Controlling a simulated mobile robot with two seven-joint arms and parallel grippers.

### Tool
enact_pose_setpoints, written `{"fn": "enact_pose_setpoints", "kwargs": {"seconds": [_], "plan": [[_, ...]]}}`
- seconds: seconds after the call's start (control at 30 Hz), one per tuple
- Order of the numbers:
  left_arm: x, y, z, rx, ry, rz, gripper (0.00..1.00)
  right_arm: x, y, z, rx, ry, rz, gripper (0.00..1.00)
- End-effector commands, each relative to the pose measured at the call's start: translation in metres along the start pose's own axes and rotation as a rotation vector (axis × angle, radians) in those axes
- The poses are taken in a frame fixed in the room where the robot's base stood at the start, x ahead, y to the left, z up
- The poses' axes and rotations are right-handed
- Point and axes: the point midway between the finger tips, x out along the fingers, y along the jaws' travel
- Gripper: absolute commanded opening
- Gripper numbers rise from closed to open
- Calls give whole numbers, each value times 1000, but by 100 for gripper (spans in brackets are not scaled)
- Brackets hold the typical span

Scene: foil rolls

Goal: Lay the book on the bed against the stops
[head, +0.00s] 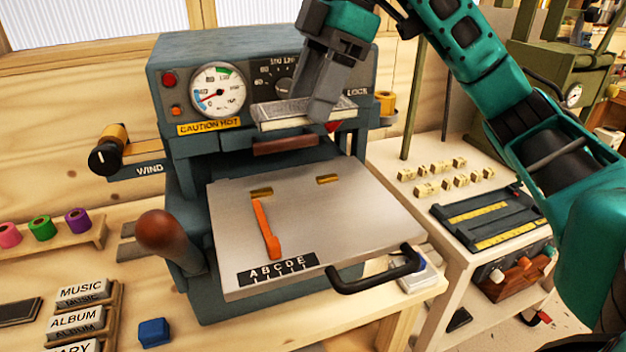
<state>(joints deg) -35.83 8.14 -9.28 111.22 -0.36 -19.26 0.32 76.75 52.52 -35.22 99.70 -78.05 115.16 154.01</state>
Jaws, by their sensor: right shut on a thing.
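My right gripper (326,98) is shut on the book (278,118), a flat block with a grey cover and pale edges. The gripper holds it in front of the machine's face, above the back of the bed, and hides part of it. The bed (360,230) is a pale metal plate drawn out of the machine. Two small brass stops (327,180) sit on it towards the back, with an orange bar (266,230) at its left. The book looks clear of the bed. My left gripper is not in view.
The blue-grey press (190,160) bears a dial and a "CAUTION HOT" label. A brown knob (162,232) juts out at its left, and a black handle (375,275) at the bed's front. Foil rolls (40,228) and label blocks (80,292) lie left; small type blocks (455,175) lie right.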

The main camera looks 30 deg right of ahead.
Motion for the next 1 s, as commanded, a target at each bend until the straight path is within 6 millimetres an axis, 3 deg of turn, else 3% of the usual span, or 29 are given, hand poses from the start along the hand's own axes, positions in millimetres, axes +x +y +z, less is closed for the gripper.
{"fn": "enact_pose_setpoints", "kwargs": {"seconds": [0.03,0.2,0.4,0.57,0.8,1.0], "plan": [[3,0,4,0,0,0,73,15,0,5,-1,-1,-6,31],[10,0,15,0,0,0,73,52,-1,21,0,0,-6,31],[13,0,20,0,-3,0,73,85,0,35,0,-1,-3,31],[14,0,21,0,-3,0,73,96,0,40,0,-1,-1,31],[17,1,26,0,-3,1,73,126,0,52,0,-1,-2,31],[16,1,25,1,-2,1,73,128,0,53,-1,1,1,31]]}}
